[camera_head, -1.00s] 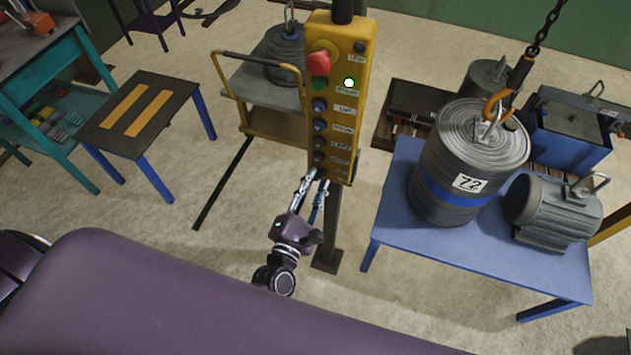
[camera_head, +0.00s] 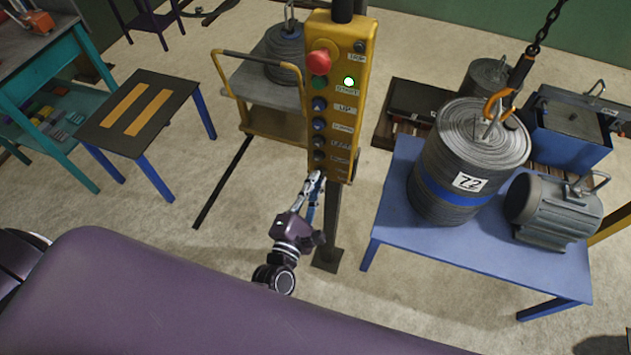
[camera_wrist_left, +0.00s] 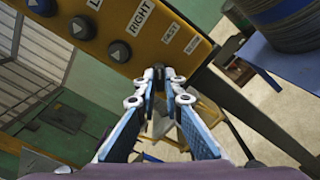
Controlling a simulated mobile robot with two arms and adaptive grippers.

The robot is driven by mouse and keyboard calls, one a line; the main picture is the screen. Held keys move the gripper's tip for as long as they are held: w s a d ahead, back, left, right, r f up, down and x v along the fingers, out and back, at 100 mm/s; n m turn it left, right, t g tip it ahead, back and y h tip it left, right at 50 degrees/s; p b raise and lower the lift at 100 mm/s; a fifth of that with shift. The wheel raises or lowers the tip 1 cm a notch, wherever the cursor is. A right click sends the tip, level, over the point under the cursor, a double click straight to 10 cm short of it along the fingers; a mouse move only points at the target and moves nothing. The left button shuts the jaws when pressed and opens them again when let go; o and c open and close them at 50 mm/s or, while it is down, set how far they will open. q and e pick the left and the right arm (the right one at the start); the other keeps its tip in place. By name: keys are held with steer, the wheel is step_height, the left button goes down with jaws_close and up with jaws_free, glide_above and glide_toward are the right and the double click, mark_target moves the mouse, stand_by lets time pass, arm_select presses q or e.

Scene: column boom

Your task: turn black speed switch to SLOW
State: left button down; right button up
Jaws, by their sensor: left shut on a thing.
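The yellow control box (camera_head: 346,100) hangs on a post, and its lower end also shows in the wrist view (camera_wrist_left: 178,60). My left gripper (camera_head: 317,176) is at the bottom end of the box face. In the wrist view its fingertips (camera_wrist_left: 159,73) are closed together at the lower edge of the panel, beside two small labels. These labels seem to read FAST and SLOW. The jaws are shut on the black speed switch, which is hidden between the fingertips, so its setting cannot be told. My right gripper is not in view.
Above the fingers sit several dark push buttons (camera_wrist_left: 120,51), a green button (camera_head: 319,82) and a red mushroom button (camera_head: 319,62). A cart (camera_head: 262,85) stands behind.

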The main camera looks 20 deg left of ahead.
arm_select(q)
steer(key=m+p, duration=0.1)
steer(key=m, duration=0.9)
steer(key=shift+f, duration=0.1)
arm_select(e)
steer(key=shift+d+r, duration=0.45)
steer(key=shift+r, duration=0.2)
arm_select(q)
steer(key=shift+m, duration=0.3)
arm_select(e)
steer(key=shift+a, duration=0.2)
arm_select(q)
steer(key=c, duration=2)
jaws_free()
steer(key=shift+c, duration=0.2)
steer(key=s, duration=1.2)
steer(key=shift+a, duration=0.2)
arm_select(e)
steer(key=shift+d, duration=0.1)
